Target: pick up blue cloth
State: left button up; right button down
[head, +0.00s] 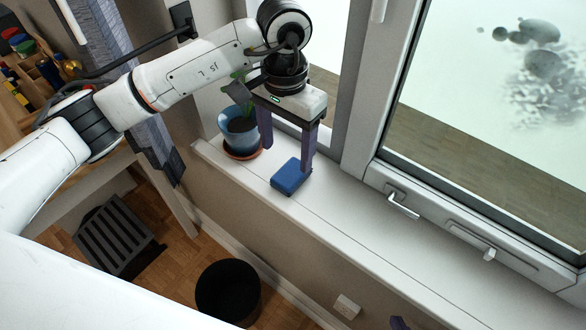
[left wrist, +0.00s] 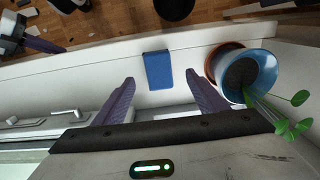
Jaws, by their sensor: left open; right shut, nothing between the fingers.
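The blue cloth (head: 291,177) lies folded in a small block on the white windowsill. It also shows in the left wrist view (left wrist: 158,70), beyond and between the fingertips. My left gripper (head: 286,160) is open and empty, pointing down over the sill. In the head view its right finger is just behind the cloth's right end, and its left finger is near the plant pot. In the left wrist view the gripper (left wrist: 160,78) shows a clear gap between its purple fingers. Only a purple tip of my right gripper (head: 398,323) shows at the bottom edge.
A blue plant pot (head: 240,130) on a brown saucer stands on the windowsill (head: 350,220), close left of the left gripper. The window frame (head: 360,90) and handle (head: 402,203) rise behind. Below are a black bin (head: 228,291) and a dark slatted object (head: 115,236).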

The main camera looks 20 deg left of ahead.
aim_at(289, 174)
pick_arm(q)
jog(key=shift+d+f+p, duration=0.2)
jog(key=shift+f+p, duration=0.55)
jog(key=shift+f, duration=2.75)
jog(key=c, duration=1.1)
jog(key=shift+c, duration=0.2)
notch_tip(289, 174, up, 10)
jog(key=b, duration=0.1)
jog(key=o, duration=0.4)
jog(key=c, duration=0.3)
